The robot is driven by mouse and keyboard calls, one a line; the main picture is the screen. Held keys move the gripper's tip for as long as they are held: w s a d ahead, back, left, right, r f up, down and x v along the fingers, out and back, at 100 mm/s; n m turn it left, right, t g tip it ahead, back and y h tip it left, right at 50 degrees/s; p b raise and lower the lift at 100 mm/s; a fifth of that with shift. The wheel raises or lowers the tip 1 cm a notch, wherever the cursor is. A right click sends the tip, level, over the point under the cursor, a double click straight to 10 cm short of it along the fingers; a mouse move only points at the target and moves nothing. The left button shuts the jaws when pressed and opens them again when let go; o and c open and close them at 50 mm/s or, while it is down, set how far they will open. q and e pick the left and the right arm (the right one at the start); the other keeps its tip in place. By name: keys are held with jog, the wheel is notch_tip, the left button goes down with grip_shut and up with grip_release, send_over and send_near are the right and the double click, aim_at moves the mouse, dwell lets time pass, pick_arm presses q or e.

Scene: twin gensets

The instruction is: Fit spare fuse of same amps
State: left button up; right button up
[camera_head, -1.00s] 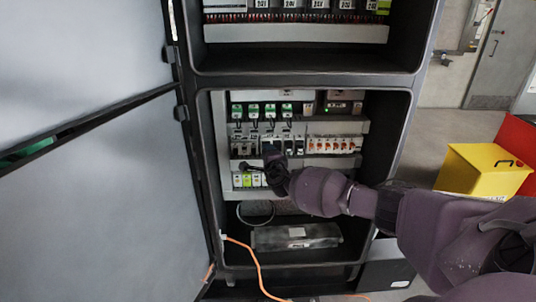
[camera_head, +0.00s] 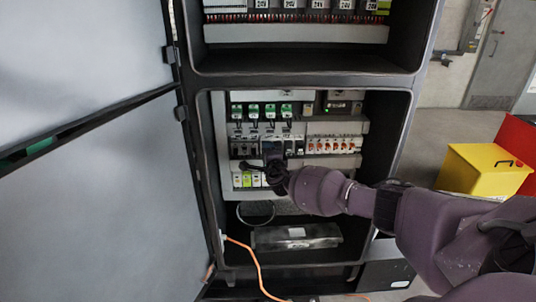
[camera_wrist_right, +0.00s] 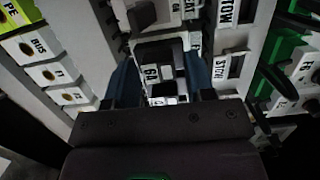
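A dark block with a white 6A label (camera_wrist_right: 152,73), which looks like a fuse or its holder, sits in a row on the panel. My right gripper (camera_wrist_right: 161,78) has its blue fingers on either side of this block. The fingers look apart from it; whether either one touches is unclear. In the head view, my right gripper (camera_head: 270,172) is at the row of dark holders (camera_head: 242,148), and its wrist hides part of the panel. My left gripper is not in view.
The open cabinet door (camera_head: 80,90) stands at the left. Red-marked breakers (camera_head: 333,146) are right of the holders, and green-topped devices (camera_head: 270,110) are above. An orange cable (camera_head: 255,265) hangs below. A yellow box (camera_head: 480,168) stands on the floor at right.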

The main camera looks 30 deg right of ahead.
jog(key=shift+o, duration=0.7)
pick_arm(q)
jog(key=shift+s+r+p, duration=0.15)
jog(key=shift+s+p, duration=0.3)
jog(key=shift+p, duration=0.3)
pick_arm(e)
jog(key=v, duration=1)
jog(key=shift+s, duration=0.4)
jog(key=shift+a, duration=0.15)
